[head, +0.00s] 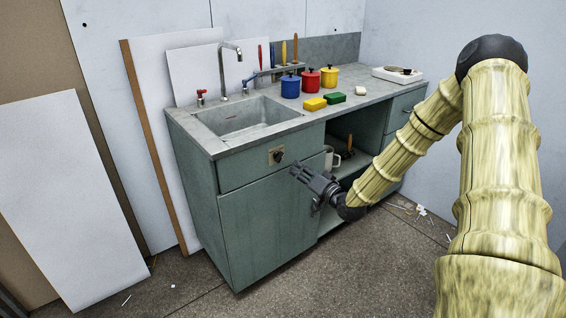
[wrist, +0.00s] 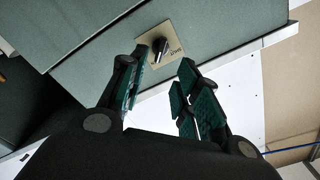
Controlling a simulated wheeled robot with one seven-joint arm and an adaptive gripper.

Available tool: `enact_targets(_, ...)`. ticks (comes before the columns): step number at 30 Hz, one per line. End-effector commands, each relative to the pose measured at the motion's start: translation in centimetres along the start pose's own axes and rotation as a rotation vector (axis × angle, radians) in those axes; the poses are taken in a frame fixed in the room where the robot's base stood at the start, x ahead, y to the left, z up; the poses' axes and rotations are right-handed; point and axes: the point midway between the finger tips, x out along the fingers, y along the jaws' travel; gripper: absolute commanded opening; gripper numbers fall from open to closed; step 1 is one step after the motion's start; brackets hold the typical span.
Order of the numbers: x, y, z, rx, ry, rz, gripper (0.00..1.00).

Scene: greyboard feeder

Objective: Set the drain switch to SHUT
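The drain switch (head: 278,157) is a black knob on a small beige plate, set in the front panel below the sink (head: 240,118). My gripper (head: 296,170) is in front of the cabinet, a little right of and below the switch. In the wrist view my gripper (wrist: 160,75) has its two fingers apart with nothing between them. It does not touch the knob.
Blue (head: 290,86), red (head: 311,80) and yellow (head: 329,76) pots stand on the counter (head: 375,88), with yellow and green sponges in front. A white mug (head: 329,157) is in the open shelf right of the cabinet door (head: 268,220). The floor in front is mostly clear.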

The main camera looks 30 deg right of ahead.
Motion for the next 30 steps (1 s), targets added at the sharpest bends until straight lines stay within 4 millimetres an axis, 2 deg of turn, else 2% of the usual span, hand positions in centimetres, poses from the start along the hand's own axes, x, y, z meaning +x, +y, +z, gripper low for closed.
enact_targets(12, 6.5, 0.0, 0.2, -0.002, -0.002, 0.0, 0.32)
enact_targets(18, 8.9, -0.1, 0.2, -0.001, -0.002, 0.0, 0.32)
enact_targets(24, 9.8, 0.0, 0.2, -0.001, -0.002, 0.001, 0.32)
enact_targets(30, 9.9, 0.0, 0.1, 0.0, -0.002, 0.001, 0.32)
